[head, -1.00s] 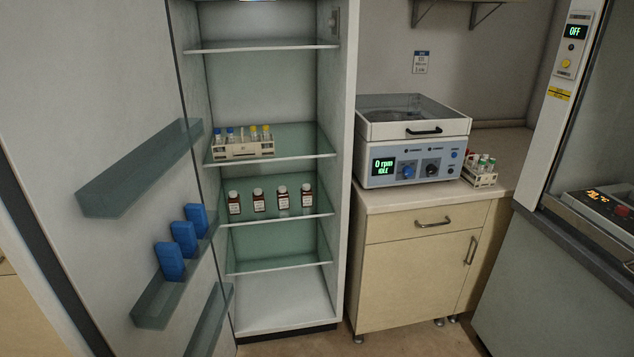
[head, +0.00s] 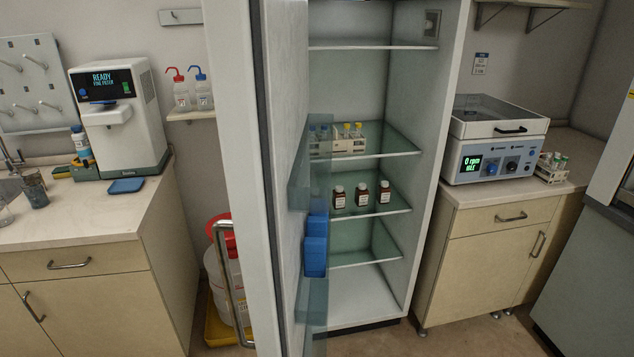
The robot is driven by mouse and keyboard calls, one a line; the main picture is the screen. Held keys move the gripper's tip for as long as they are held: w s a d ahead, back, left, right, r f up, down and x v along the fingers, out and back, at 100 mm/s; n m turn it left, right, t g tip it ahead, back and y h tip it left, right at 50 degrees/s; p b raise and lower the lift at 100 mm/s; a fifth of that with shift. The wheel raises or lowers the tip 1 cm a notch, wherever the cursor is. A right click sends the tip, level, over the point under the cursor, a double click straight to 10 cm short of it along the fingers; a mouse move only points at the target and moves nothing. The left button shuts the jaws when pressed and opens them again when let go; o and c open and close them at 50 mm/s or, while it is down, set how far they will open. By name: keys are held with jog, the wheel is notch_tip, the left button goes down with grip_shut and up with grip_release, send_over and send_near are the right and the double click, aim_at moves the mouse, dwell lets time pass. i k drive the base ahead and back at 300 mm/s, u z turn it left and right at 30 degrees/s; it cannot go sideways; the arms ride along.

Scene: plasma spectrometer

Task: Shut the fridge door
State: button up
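The fridge door (head: 283,90) stands open in the head view, seen nearly edge-on, its inner side facing right. Its long metal handle (head: 233,285) shows on the outer side at lower left. Door shelves (head: 300,185) with blue boxes (head: 316,245) are on the inner side. The fridge body (head: 455,110) is open behind and right of the door. Inside, a rack of tubes (head: 348,145) and several brown bottles (head: 362,196) stand on glass shelves. My gripper is not in view.
A left counter (head: 100,220) holds a water purifier (head: 120,125). A white container with a red lid (head: 222,250) stands in a yellow tray between counter and door. A centrifuge (head: 497,140) and a tube rack (head: 552,167) stand on the right counter (head: 480,192).

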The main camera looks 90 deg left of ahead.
aim_at(258, 50)
jog(key=k, duration=1)
jog(key=u, duration=0.55)
jog(key=k, duration=1.25)
jog(key=u, duration=1.95)
